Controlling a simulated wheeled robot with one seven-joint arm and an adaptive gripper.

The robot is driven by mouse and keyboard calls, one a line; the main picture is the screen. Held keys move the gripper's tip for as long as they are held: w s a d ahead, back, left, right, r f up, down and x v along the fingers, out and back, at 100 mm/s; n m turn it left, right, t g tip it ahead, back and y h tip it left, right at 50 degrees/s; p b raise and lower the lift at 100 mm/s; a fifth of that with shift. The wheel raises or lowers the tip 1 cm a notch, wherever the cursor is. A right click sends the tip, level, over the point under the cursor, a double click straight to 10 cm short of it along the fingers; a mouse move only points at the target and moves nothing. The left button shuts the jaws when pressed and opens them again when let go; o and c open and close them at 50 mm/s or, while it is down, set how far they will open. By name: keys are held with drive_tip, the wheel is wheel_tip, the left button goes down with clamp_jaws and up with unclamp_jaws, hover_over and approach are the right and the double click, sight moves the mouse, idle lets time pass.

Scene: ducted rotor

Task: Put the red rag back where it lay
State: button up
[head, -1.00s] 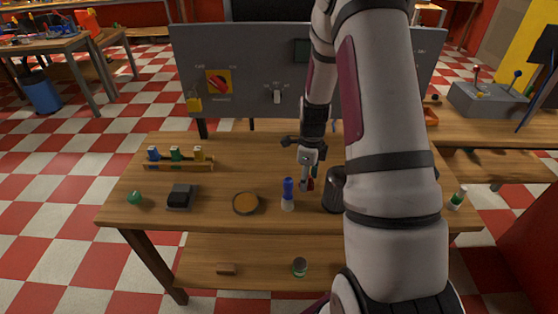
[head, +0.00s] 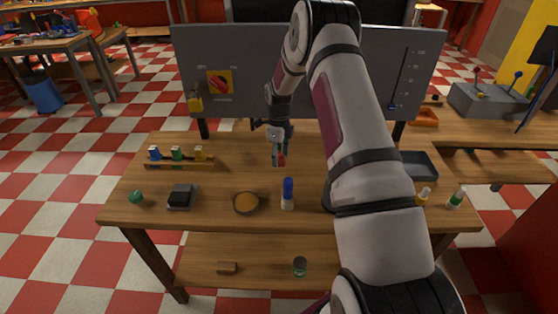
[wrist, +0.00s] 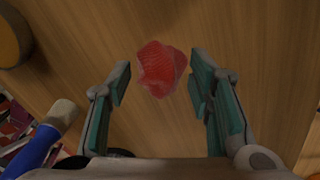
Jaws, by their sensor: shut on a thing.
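The red rag (wrist: 160,68) is a small crumpled red bundle between the teal fingertips of my gripper (wrist: 160,76) in the wrist view. My gripper is shut on it, and bare wooden tabletop shows behind it. In the head view my gripper (head: 280,158) points down over the middle of the table, behind the blue-capped bottle (head: 288,194). Only a little of the red rag (head: 282,160) shows there at the fingertips. I cannot tell exactly how high the rag is over the wood.
A round dish (head: 246,203) and a black block-like item (head: 181,196) stand to the left. A rack of small bottles (head: 179,164) is at the back left. A dark tray (head: 420,165) is at the right. The wood around my gripper is clear.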

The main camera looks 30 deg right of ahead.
drive_tip(key=shift+f, duration=1.25)
drive_tip(key=o, duration=1.1)
drive_tip(key=shift+c, duration=0.2)
drive_tip(key=shift+r, duration=0.1)
